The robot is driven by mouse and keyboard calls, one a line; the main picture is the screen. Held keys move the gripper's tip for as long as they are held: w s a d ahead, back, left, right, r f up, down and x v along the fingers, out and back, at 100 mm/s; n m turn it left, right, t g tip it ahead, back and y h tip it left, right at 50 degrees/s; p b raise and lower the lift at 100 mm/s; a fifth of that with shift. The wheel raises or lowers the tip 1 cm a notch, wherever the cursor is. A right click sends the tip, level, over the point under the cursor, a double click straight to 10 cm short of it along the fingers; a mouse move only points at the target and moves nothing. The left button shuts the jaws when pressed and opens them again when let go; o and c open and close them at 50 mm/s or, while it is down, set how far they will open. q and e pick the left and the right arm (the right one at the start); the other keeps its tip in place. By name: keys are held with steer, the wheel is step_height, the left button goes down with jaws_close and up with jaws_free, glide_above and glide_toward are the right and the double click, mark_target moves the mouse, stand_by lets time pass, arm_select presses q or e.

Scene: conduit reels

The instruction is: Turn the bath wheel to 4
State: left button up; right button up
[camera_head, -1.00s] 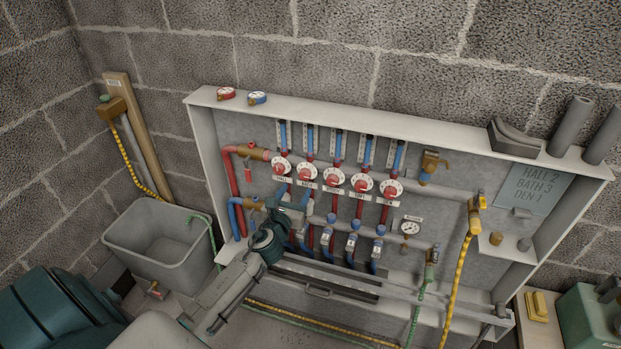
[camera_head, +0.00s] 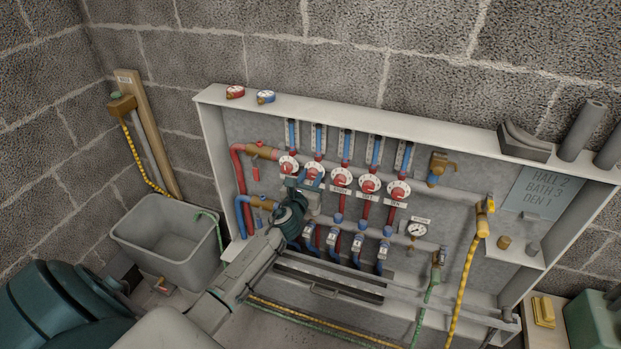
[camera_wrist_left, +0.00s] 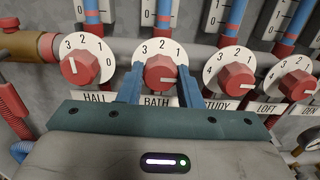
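The bath wheel (camera_wrist_left: 160,74) is a red knob on a white numbered dial above the BATH label (camera_wrist_left: 158,101). In the head view it is the second wheel from the left (camera_head: 314,168), partly behind my gripper. My right gripper is not in view.
The hall wheel (camera_wrist_left: 82,66) is close on the left and the study wheel (camera_wrist_left: 237,76) close on the right. Blue-capped valves and pipes (camera_head: 358,240) lie below. A card (camera_head: 540,190) reads HALL 2, BATH 3, DEN 1. A grey tub (camera_head: 165,250) stands left.

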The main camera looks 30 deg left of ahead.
arm_select(q)
steer(key=shift+c, duration=0.6)
